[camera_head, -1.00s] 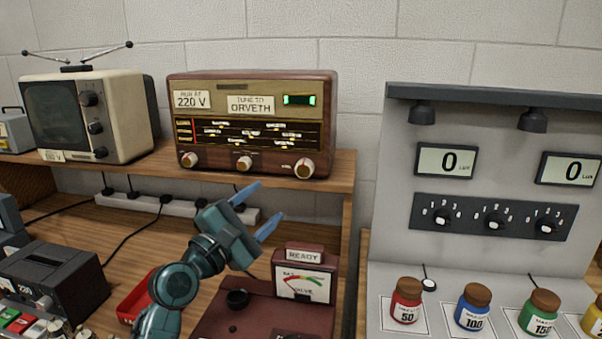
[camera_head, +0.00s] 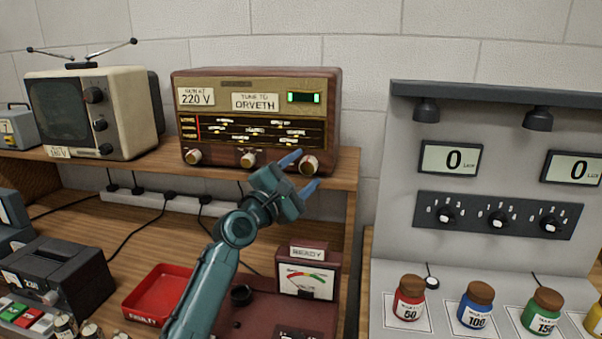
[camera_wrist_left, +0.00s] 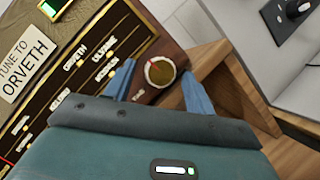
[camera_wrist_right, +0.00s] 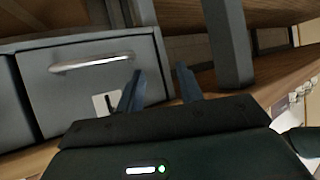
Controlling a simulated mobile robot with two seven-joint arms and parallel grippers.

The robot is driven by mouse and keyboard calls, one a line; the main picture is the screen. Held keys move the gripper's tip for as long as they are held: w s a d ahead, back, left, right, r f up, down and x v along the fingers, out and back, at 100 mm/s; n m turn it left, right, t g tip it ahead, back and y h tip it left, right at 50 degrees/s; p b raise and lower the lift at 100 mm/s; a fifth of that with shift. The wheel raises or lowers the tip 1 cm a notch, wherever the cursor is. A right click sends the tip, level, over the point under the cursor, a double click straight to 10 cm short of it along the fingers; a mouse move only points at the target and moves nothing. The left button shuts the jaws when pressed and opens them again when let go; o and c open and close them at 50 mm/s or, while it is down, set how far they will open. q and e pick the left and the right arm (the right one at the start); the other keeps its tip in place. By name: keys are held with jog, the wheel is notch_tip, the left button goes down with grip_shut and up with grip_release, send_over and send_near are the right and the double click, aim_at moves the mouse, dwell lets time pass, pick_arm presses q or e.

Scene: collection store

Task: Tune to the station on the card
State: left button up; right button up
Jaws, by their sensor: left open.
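The wooden radio (camera_head: 258,120) stands on the shelf with its lit dial facing me. A card on it (camera_head: 257,102) reads "TUNE TO ORVETH"; another (camera_head: 196,96) reads "RUN AT 220 V". A green indicator (camera_head: 304,98) glows at its upper right. The red pointer (camera_head: 198,127) is at the dial's left end. My left gripper (camera_head: 301,173) is open at the radio's right knob (camera_head: 309,165). In the left wrist view the knob (camera_wrist_left: 159,72) shows between the fingertips; contact cannot be told. My right gripper (camera_wrist_right: 158,80) is open and empty, facing a grey drawer (camera_wrist_right: 90,75).
A cream television (camera_head: 88,115) stands left of the radio. Below are a red tray (camera_head: 160,295) and a maroon valve tester (camera_head: 300,275) marked "READY". A grey light panel (camera_head: 480,160) with colored jars stands on the right. A power strip (camera_head: 165,202) runs under the shelf.

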pick_arm(q)
jog(key=shift+c, duration=0.5)
jog(key=c, duration=0.9)
